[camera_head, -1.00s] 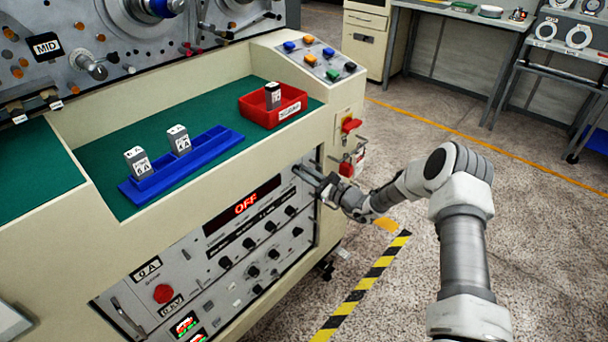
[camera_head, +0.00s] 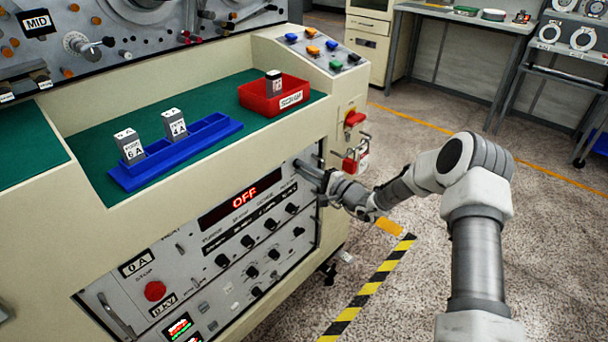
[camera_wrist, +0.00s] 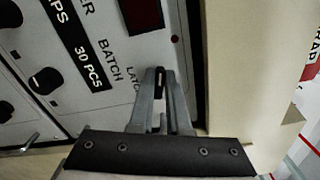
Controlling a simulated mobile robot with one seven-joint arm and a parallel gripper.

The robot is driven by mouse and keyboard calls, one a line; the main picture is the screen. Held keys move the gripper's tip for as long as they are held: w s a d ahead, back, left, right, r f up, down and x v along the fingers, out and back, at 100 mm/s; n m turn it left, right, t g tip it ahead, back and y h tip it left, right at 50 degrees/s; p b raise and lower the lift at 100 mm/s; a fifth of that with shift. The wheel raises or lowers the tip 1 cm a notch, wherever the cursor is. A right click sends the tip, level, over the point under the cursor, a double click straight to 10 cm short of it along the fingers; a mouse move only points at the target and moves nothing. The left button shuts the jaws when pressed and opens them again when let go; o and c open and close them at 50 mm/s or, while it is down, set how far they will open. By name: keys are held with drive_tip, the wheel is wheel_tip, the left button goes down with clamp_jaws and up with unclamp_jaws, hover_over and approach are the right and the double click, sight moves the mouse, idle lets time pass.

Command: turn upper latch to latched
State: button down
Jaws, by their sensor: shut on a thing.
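The upper latch (camera_wrist: 161,78) shows in the wrist view as a small dark piece between the fingertips, beside printing that begins "LATC". My gripper (camera_wrist: 161,88) is shut on it. In the head view my gripper (camera_head: 318,176) is at the upper right corner of the grey control panel (camera_head: 214,268), against its front face. There the hand and fingers hide the latch. How far the latch is turned cannot be told.
Above the panel, a blue tray (camera_head: 200,151) with grey blocks and a red bin (camera_head: 262,104) stand on the green top. A red padlock (camera_head: 354,161) hangs on the cabinet side near my wrist. Floor to the right is open.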

drive_tip(key=shift+f+n+b, duration=0.25)
drive_tip(key=shift+n+b, duration=1.15)
drive_tip(key=shift+n, duration=0.3)
drive_tip(key=c, duration=0.9)
unclamp_jaws()
drive_tip(key=shift+r, duration=0.1)
drive_tip(key=p+v, duration=0.3)
drive_tip(key=v, duration=1.4)
drive_tip(key=shift+s+d, duration=0.15)
drive_tip(key=shift+d, duration=0.05)
